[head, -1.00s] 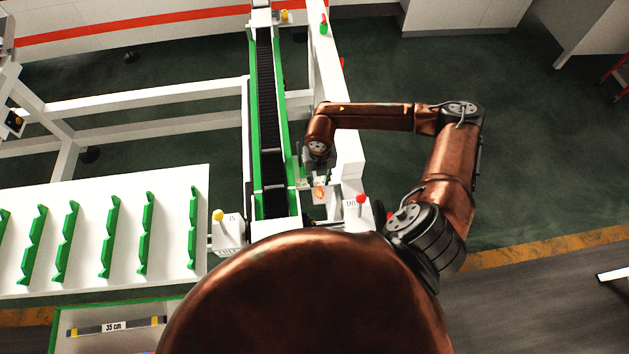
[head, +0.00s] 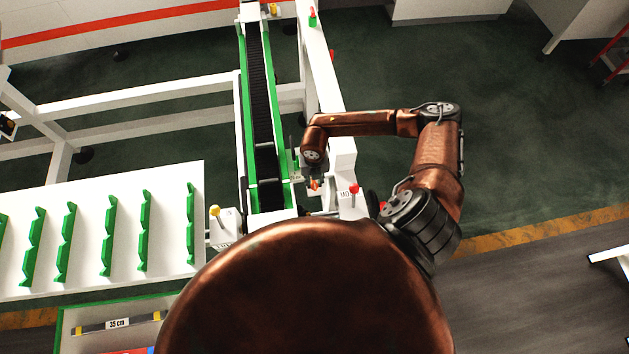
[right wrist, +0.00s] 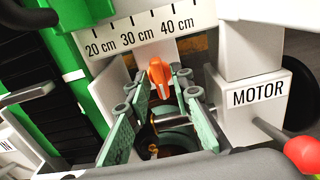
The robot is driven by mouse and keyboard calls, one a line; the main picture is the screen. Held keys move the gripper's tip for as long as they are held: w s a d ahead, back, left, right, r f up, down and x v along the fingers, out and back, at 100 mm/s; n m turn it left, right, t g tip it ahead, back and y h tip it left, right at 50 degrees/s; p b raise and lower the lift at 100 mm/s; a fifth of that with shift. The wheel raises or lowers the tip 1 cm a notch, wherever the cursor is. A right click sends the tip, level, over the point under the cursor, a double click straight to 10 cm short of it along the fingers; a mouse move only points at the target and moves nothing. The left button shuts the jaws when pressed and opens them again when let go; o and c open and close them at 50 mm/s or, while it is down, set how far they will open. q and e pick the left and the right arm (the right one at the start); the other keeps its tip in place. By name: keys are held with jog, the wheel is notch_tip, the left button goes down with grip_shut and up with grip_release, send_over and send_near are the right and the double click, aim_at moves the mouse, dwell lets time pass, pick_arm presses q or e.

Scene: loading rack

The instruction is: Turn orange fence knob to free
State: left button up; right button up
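The orange fence knob (head: 314,184) is beside the lower end of the conveyor, just under my right gripper (head: 313,174) in the head view. In the right wrist view the knob (right wrist: 160,76) stands below the printed length scale. The two green-padded fingers of my right gripper (right wrist: 154,98) are spread apart, one on each side of the knob. I see a gap at the left finger; the right finger looks close to the knob, and I cannot tell if it touches. My left gripper is not in view.
The length scale (right wrist: 140,32) stands behind the knob. A white MOTOR box (right wrist: 258,95) with a red-tipped lever (right wrist: 303,152) is close on the right. The dark conveyor belt (head: 262,110) with green sides runs on the left. A yellow-knobbed lever (head: 215,211) is farther left.

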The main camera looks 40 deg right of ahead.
grip_shut()
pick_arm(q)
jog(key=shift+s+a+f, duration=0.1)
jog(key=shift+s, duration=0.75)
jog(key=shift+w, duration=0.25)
pick_arm(e)
jog(key=n+b, duration=0.2)
jog(key=b, duration=0.1)
jog(key=shift+f+n, duration=0.15)
jog(key=shift+n, duration=0.25)
jog(key=n+b, duration=1)
jog(key=b, duration=0.1)
jog(key=shift+n, duration=0.4)
pick_arm(q)
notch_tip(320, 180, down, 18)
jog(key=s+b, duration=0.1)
jog(key=b, duration=0.3)
pick_arm(e)
jog(key=n, duration=0.4)
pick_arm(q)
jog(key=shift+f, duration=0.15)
pick_arm(e)
jog(key=shift+r, duration=0.2)
